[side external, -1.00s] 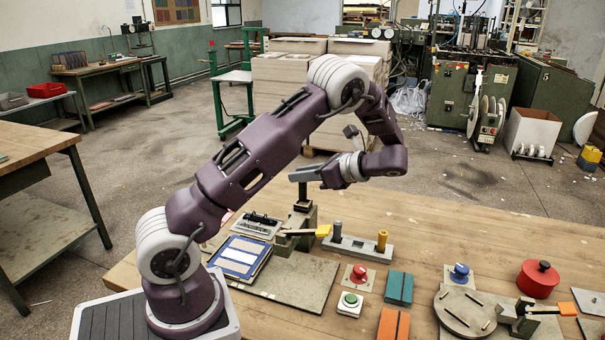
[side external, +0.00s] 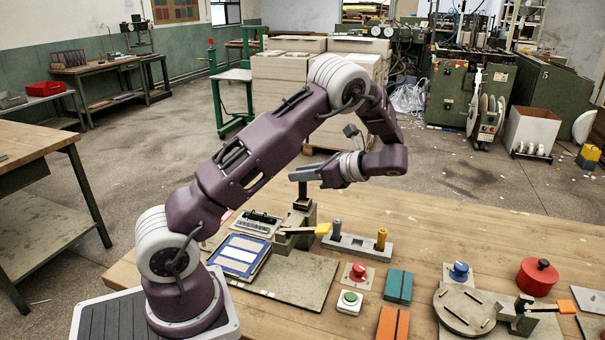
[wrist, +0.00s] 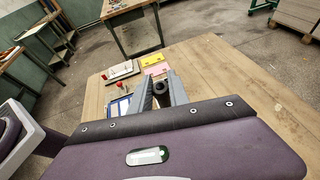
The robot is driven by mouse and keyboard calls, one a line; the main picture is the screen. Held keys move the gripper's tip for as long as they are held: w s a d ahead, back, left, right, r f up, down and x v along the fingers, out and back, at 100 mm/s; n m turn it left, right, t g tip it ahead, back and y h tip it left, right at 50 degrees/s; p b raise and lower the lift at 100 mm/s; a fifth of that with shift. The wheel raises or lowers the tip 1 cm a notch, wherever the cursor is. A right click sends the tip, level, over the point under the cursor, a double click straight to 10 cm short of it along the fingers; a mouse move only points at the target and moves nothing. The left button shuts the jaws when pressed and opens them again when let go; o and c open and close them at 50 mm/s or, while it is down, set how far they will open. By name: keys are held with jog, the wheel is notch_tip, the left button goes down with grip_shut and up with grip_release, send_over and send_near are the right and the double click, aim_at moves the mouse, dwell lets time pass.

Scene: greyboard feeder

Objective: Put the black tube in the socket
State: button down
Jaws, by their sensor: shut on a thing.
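I cannot tell for certain which part is the socket.
A yellow-ended lever (side external: 322,229) sticks out from the block. A blue-and-white panel (side external: 240,256) lies left. Red (side external: 359,271) and green (side external: 349,300) buttons, a teal block (side external: 398,286) and a round disc (side external: 465,310) stand right. Bare bench lies behind the rack.

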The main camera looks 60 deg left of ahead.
jog(key=shift+f, duration=0.7)
dwell(0.7)
jog(key=c, duration=1.2)
grip_release()
jog(key=shift+o, duration=0.2)
jog(key=v, duration=0.7)
jog(key=s+d+r+n+t+h, duration=0.5)
jog(key=s+d+t, duration=0.1)
jog(key=s+d, duration=0.4)
jog(key=s+d+r+n+t+h, duration=0.5)
jog(key=s+d+n+t+h, duration=0.1)
jog(key=s+d, duration=0.5)
jog(key=shift+d+t, duration=0.4)
jog(key=shift+d, duration=0.4)
